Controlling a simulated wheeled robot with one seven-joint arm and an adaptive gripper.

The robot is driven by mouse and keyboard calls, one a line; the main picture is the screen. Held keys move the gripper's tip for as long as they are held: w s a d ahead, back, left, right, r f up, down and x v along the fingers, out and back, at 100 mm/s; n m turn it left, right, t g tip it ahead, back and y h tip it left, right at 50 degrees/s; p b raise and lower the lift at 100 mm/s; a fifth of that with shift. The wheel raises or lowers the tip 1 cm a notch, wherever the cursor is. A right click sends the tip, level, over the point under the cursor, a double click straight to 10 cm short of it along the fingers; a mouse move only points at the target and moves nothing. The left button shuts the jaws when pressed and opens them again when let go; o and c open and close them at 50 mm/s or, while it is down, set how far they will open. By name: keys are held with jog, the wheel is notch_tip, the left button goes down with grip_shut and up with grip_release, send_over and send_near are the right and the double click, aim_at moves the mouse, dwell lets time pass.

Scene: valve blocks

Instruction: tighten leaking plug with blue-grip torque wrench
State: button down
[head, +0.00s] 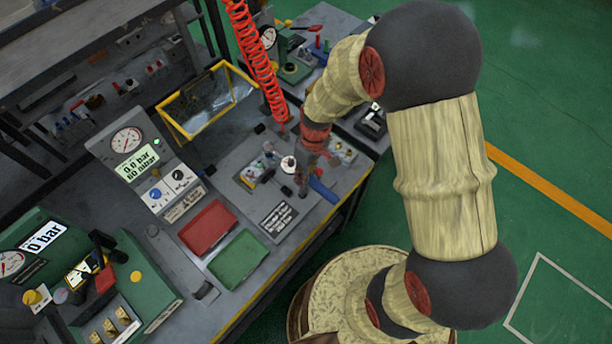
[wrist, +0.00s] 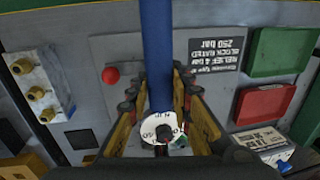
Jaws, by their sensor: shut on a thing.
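My gripper (head: 306,160) is at the right part of the bench, low over the grey plate. In the wrist view its two fingers (wrist: 158,92) are closed on the blue-grip torque wrench (wrist: 157,45). The blue grip runs up and away from between the fingers; in the head view it sticks out to the lower right (head: 323,190). A white lettered disc (wrist: 161,128) shows close to the wrist, near the wrench's lower end. A pale block with brass fittings (wrist: 32,85) stands at the left of the wrist view. I cannot tell which plug leaks, nor see the wrench's working end.
A red tray (head: 207,227) and a green tray (head: 238,260) lie left of the gripper, beside a dark rating plate (head: 278,220). A test panel (head: 145,165) with a gauge stands behind them. A red coiled hose (head: 257,62) hangs close behind the arm.

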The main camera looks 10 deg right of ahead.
jog(key=shift+f+b, duration=0.3)
jog(key=shift+f, duration=0.1)
jog(key=shift+a, duration=0.1)
dwell(0.3)
jog(key=shift+s+a+m+p, duration=0.2)
jog(key=shift+s+a+m, duration=0.1)
jog(key=shift+a+m, duration=0.25)
jog(key=shift+s+a+m+p, duration=0.15)
jog(key=shift+s+a+m, duration=0.15)
jog(key=shift+a+m, duration=0.2)
jog(key=shift+a, duration=0.1)
jog(key=shift+s+a+m+t+p, duration=0.15)
jog(key=shift+s+a+m+p, duration=0.1)
jog(key=shift+a+m, duration=0.3)
jog(key=shift+s+a+m+t+p, duration=0.1)
jog(key=shift+s+a+m+t, duration=0.15)
jog(key=shift+a, duration=0.55)
jog(key=shift+w+d+n+b, duration=0.25)
jog(key=shift+d+n+b, duration=0.15)
jog(key=shift+d, duration=0.25)
jog(key=shift+w+d+n+b, duration=0.25)
jog(key=shift+d+n, duration=0.1)
jog(key=shift+d, duration=0.25)
